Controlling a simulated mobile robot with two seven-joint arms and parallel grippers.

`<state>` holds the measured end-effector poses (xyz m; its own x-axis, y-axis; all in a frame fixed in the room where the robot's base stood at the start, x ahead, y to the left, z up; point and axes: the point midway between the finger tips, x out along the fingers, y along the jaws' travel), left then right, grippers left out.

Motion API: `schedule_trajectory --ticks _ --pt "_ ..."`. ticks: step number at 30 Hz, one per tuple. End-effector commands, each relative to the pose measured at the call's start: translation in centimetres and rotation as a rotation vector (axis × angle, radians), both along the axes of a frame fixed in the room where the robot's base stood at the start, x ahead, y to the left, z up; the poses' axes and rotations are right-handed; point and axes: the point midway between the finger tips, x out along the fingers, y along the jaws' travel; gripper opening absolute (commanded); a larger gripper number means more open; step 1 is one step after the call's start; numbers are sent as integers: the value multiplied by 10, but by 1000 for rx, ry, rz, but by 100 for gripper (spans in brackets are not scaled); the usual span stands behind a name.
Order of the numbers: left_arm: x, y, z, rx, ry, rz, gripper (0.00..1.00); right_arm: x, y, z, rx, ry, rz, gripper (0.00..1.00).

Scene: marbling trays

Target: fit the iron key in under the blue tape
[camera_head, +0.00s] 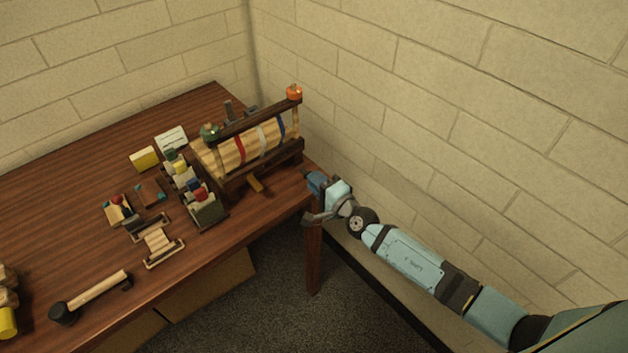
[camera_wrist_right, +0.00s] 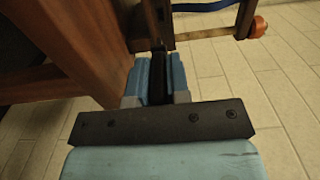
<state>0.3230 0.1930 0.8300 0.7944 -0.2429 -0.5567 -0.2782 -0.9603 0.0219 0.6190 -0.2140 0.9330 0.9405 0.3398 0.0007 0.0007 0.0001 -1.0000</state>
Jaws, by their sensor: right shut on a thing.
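The blue tape (camera_head: 281,125) is a band around the pale slatted roll (camera_head: 250,146) in the dark wooden frame on the table, beside a white and a red band. A dark blue strip (camera_wrist_right: 203,6) at the top of the right wrist view looks like the same tape. My right gripper (camera_head: 312,183) is by the table's right end, below and right of the frame. In its wrist view its blue fingers (camera_wrist_right: 156,80) are shut on a narrow dark piece (camera_wrist_right: 158,65), seemingly the iron key; its far end is hard to make out. My left gripper is out of view.
The frame has an orange knob (camera_head: 294,92), and dark wood (camera_wrist_right: 75,40) stands close left of my right fingers. The brick wall (camera_head: 450,110) is right of the table. Small blocks and holders crowd the table; a mallet (camera_head: 92,297) lies at the front left.

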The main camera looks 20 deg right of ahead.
Motion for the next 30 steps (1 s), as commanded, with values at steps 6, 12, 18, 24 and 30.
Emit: schedule_trajectory --ticks 6,12,18,24,30 --pt "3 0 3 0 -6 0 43 3 1 1 0 -1 -2 0" --pt "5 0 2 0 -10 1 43 20 7 1 0 -3 -2 0" --pt "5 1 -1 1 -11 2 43 38 14 0 0 -2 -2 0" --pt "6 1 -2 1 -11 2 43 49 18 1 -1 -1 -2 0" --pt "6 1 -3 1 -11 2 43 53 20 0 0 0 -1 0"
